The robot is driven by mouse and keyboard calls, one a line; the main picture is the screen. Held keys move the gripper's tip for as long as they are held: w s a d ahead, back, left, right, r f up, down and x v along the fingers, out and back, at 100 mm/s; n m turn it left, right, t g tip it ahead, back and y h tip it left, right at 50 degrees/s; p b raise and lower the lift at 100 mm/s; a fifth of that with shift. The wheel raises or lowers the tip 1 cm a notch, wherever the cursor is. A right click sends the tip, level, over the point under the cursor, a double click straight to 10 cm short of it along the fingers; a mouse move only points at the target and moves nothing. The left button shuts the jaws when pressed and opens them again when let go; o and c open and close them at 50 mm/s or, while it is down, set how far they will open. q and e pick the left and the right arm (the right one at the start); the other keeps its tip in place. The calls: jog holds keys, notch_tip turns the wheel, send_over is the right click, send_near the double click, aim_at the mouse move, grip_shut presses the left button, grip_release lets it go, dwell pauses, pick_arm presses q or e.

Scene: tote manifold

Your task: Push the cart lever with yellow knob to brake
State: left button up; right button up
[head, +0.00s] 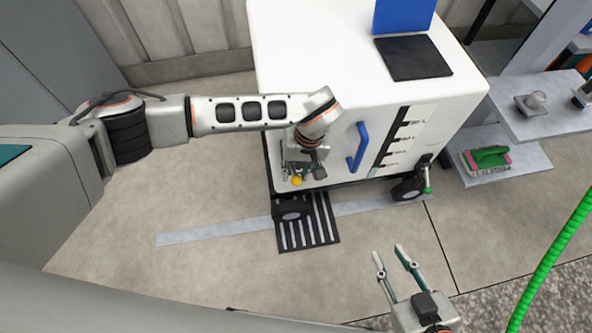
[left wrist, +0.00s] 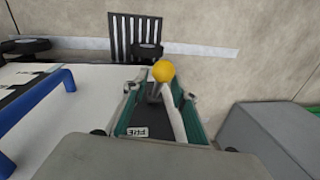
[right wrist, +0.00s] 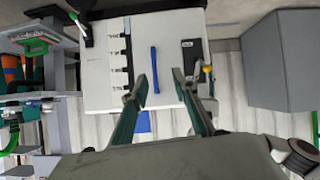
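The yellow knob (head: 297,181) of the lever is at the lower left corner of the white cart (head: 330,50). In the left wrist view the knob (left wrist: 163,71) tops a light lever (left wrist: 174,115) beside a dark plate (left wrist: 137,131) with a white label that seems to read FREE. My left gripper (left wrist: 160,95) is open, its fingers on either side of the lever with the knob just past the tips. I cannot tell whether they touch. My right gripper (head: 391,260) is open and empty, in front of the cart and apart from it.
A blue handle (head: 358,147) stands out from the cart's front. A black slotted floor grate (head: 308,232) lies under the cart's left wheel. Shelves (head: 505,165) with a green brush (head: 487,157) stand at right. A green hose (head: 548,258) hangs at lower right. The floor in front is clear.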

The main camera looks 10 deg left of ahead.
pick_arm(q)
grip_shut()
